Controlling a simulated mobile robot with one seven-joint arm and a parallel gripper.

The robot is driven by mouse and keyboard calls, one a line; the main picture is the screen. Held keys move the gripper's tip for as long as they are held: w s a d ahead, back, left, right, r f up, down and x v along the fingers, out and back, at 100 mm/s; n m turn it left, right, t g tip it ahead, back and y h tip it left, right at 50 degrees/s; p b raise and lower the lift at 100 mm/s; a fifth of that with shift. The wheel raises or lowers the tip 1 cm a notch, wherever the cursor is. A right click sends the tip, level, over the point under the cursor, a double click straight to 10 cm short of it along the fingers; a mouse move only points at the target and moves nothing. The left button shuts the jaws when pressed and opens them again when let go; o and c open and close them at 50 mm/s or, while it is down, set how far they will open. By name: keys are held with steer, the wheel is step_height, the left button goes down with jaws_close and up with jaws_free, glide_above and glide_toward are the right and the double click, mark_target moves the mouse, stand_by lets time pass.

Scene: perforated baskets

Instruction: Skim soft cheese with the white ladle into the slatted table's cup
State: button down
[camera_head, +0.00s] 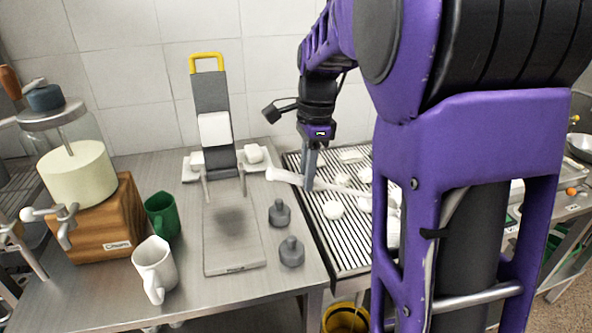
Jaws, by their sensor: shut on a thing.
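My gripper (309,184) points down over the left edge of the slatted table (345,260) and is shut on the white ladle (285,176). The ladle's pale handle sticks out to the left of the fingers and runs to the right toward my arm. Its bowl cannot be made out. Several white lumps, perhaps soft cheese (333,209), lie on the slats. A white thing (393,232) at the right is partly hidden by my arm; I cannot tell if it is a cup.
A green mug (162,215) and a white mug (155,268) stand on the left steel table (110,305). A wooden block (112,232) carries a pale cylinder (78,175). A press stand (213,115) and two grey weights (291,251) are beside the slatted table. A yellow bucket (345,320) stands below.

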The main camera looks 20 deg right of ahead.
mark_target(300, 184)
steer(key=shift+a+f+h+b, duration=0.25)
steer(key=shift+f+h+b, duration=0.1)
steer(key=shift+f+b, duration=0.3)
steer(key=shift+a+f+h+b, duration=0.2)
steer(key=shift+f+h+b, duration=0.1)
steer(key=shift+f+b, duration=0.3)
steer(key=shift+a+f+h+b, duration=0.25)
steer(key=shift+f+h+b, duration=0.1)
steer(key=shift+f+b, duration=0.3)
steer(key=shift+a+f+h+b, duration=0.3)
steer(key=shift+f+h+b, duration=0.15)
steer(key=shift+f+b, duration=0.2)
steer(key=shift+a+f+h+b, duration=0.25)
steer(key=shift+f+h+b, duration=0.15)
steer(key=shift+f+b, duration=0.15)
steer(key=shift+a+f+h+b, duration=0.3)
steer(key=shift+f+h+b, duration=0.2)
steer(key=shift+f, duration=0.2)
